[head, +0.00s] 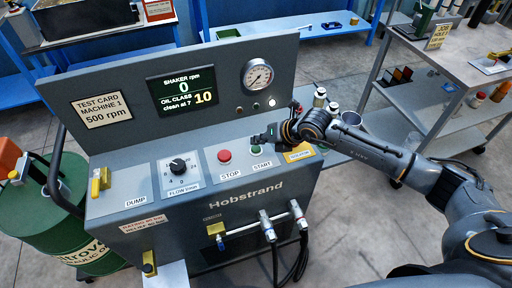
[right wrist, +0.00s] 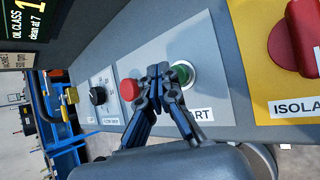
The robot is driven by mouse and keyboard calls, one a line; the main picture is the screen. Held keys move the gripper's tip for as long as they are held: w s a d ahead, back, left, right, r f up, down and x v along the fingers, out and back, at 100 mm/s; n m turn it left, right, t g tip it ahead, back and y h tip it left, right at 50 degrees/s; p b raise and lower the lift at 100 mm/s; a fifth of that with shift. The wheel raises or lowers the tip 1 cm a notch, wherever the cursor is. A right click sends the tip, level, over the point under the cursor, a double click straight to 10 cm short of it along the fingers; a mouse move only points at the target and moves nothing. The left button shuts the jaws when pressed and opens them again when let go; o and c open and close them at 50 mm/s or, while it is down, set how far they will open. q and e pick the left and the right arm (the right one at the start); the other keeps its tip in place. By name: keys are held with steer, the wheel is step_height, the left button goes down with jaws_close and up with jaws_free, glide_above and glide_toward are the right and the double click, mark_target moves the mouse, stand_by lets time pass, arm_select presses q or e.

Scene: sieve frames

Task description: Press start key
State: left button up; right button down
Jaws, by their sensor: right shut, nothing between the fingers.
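The Hobstrand machine (head: 190,222) has a sloped panel. Its green START key (head: 255,149) sits right of the red STOP button (head: 225,156). My right gripper (head: 266,138) is shut and empty, with its fingertips just over the START key's area. In the right wrist view, the closed fingertips (right wrist: 160,72) lie between the red STOP button (right wrist: 130,89) and the green START key (right wrist: 183,74), overlapping the START key's near edge. Part of the START key is hidden by a finger. I cannot tell whether the fingers touch the panel. My left gripper is not in view.
The display (head: 182,90) reads shaker rpm 0 and oil class 10, "clean at 7". A red isolator knob (right wrist: 292,38) on a yellow plate sits close to the fingers. A flow knob (head: 178,166) is farther left. Small bottles (head: 320,98) stand behind my right wrist.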

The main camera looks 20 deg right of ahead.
mark_target(258, 149)
stand_by(0.8)
steer(key=shift+f+b, duration=0.35)
steer(key=shift+f, duration=0.05)
steer(key=shift+f+b, duration=0.45)
steer(key=shift+f, duration=0.1)
stand_by(0.6)
stand_by(0.3)
steer(key=shift+r+p, duration=0.65)
steer(key=shift+r, duration=0.25)
steer(key=shift+r+p, duration=1.85)
steer(key=shift+r, duration=0.75)
